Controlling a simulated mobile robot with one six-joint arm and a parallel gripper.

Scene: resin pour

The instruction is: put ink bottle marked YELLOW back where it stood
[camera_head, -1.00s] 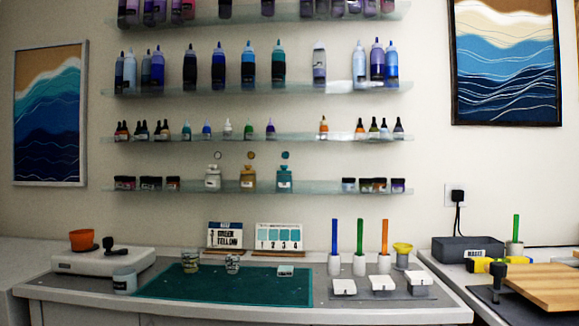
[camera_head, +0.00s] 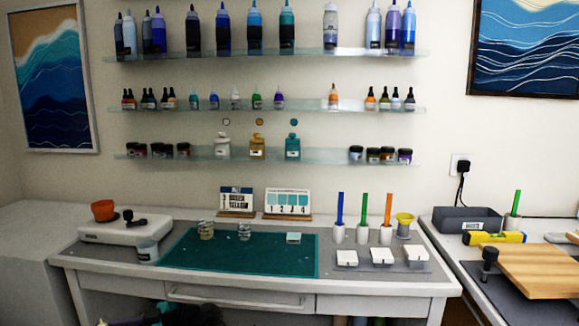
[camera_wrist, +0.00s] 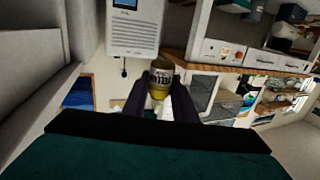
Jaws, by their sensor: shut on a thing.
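The ink bottle (camera_wrist: 160,76), small with a yellowish lower part and a pale label, is held in the wrist view. Its label is too blurred to read. My gripper (camera_wrist: 160,98) is shut on it, one dark finger on each side. The bottle and gripper are not clearly seen in the head view. There, a glass shelf (camera_head: 306,109) carries a row of small ink bottles, among them a purple one (camera_head: 278,98) and an orange one (camera_head: 334,97). A wide bare stretch lies between these two.
Large bottles stand on the shelf above (camera_head: 300,54); jars and three wider bottles stand on the shelf below (camera_head: 320,154). The desk holds a green mat (camera_head: 260,262) with small cups, white holders with coloured sticks, and two cards (camera_head: 288,203). A wooden board (camera_head: 545,270) lies at right.

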